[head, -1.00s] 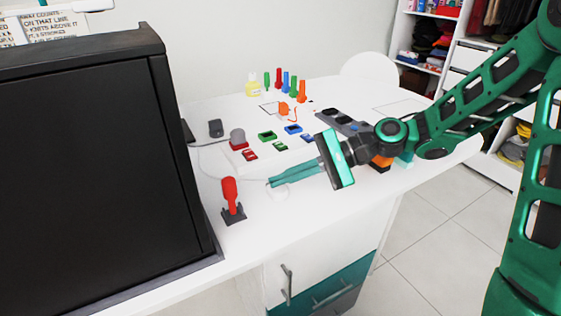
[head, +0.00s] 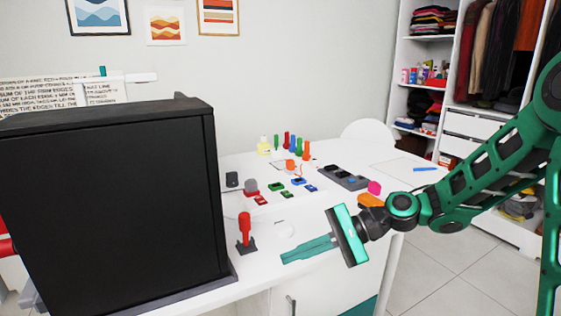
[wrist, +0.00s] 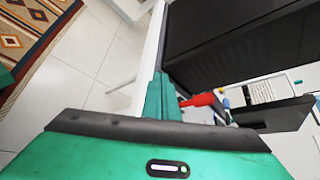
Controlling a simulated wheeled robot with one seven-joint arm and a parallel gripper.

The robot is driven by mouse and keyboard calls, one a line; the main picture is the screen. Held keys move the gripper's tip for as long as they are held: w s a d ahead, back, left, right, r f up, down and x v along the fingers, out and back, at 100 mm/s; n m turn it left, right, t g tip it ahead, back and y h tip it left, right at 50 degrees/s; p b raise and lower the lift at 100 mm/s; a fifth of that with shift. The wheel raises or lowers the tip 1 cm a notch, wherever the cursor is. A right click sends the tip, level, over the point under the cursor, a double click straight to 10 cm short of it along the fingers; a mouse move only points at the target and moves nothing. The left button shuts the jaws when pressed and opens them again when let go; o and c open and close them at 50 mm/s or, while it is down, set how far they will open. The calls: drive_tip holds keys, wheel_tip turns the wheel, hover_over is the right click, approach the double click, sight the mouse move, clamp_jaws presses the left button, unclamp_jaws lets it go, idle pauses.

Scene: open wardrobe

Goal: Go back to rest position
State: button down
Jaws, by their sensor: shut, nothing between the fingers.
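My gripper (head: 283,257) is in front of the white table (head: 262,289) in the head view, fingers pointing left. Its teal fingers are together with nothing between them. In the wrist view the closed fingers (wrist: 161,88) point up the picture, with the red-handled tool (wrist: 199,100) just right of them. In the head view that red tool (head: 244,228) stands upright in a dark base on the table, left of my fingertips and apart from them.
A large black case (head: 110,205) fills the left. The open wardrobe (head: 470,122) is at right.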

drive_tip(key=s+d+f+n+t+h, duration=0.1)
drive_tip(key=d+f+h, duration=0.15)
drive_tip(key=d, duration=0.35)
drive_tip(key=s+d+f+h, duration=0.2)
drive_tip(key=d+h, duration=0.1)
drive_tip(key=d, duration=0.4)
drive_tip(key=s+d+f+n+t+h, duration=0.1)
drive_tip(key=d+f+h, duration=0.15)
drive_tip(key=d, duration=0.35)
drive_tip(key=s+d+r+h, duration=0.2)
drive_tip(key=s+d, duration=0.7)
drive_tip(key=s+d+r+m+g+h, duration=0.1)
drive_tip(key=s+d+r+h, duration=0.2)
drive_tip(key=s+d, duration=0.6)
drive_tip(key=shift+s+d, duration=0.4)
drive_tip(key=shift+s, duration=0.05)
drive_tip(key=shift+r, duration=0.1)
drive_tip(key=shift+w+d+f, duration=0.1)
drive_tip(key=shift+w+f, duration=0.15)
drive_tip(key=shift+w, duration=0.3)
